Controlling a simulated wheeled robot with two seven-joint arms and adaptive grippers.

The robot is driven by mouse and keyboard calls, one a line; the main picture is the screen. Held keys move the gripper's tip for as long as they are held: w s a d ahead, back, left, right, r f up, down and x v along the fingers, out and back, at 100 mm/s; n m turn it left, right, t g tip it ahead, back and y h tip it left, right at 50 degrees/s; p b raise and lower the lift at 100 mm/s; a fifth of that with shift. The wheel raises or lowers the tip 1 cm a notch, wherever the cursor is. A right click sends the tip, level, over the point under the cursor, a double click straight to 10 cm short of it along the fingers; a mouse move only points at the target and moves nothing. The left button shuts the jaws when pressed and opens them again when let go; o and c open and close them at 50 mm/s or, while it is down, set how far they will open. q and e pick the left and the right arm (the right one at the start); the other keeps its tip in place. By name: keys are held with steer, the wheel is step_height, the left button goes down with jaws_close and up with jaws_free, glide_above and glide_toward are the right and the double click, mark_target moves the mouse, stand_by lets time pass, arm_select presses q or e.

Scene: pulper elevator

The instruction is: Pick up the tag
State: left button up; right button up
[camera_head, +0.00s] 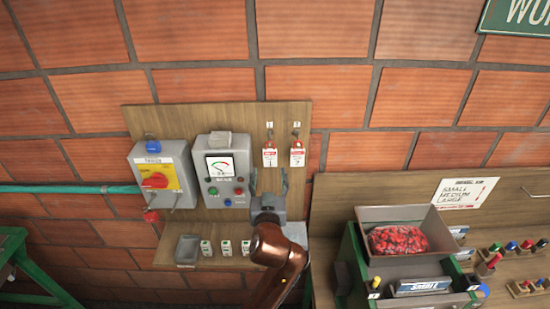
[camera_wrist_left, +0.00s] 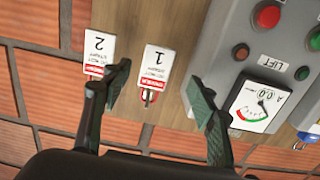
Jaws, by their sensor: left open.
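Two red-and-white tags hang side by side on the wooden board. In the head view the tag marked 1 (camera_head: 270,157) is on the left and the tag marked 2 (camera_head: 297,157) is on the right. My left gripper (camera_head: 268,182) is below them, open and empty, fingers pointing up. In the left wrist view, which is upside down, tag 1 (camera_wrist_left: 156,66) shows between the fingers of my left gripper (camera_wrist_left: 158,92), and tag 2 (camera_wrist_left: 100,52) lies outside them on the left, partly hidden by a finger. I cannot tell whether the fingers touch the board.
A grey meter box (camera_head: 226,192) is left of the tags, with a yellow-and-red switch box (camera_head: 160,180) beyond it. A small grey tray (camera_head: 187,249) sits on the lower ledge. A grey bin with red items (camera_head: 398,240) stands at right.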

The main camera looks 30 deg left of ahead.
mark_target(271, 157)
arm_select(q)
steer(key=w+a+p, duration=0.1)
steer(key=w, duration=0.1)
steer(key=w+a+r, duration=0.1)
steer(key=w, duration=0.1)
steer(key=w+a+r+p, duration=0.1)
steer(key=w, duration=0.1)
steer(key=shift+p, duration=0.35)
steer(key=shift+w+a, duration=0.3)
steer(key=shift+w, duration=0.2)
steer(key=shift+f, duration=0.1)
arm_select(e)
steer(key=r, duration=0.2)
steer(key=shift+a+r, duration=0.4)
arm_select(q)
steer(key=shift+c, duration=0.5)
arm_select(e)
steer(key=shift+d, duration=0.1)
arm_select(q)
steer(key=c, duration=1)
steer(key=shift+c, duration=0.2)
arm_select(e)
steer(key=shift+d, duration=0.2)
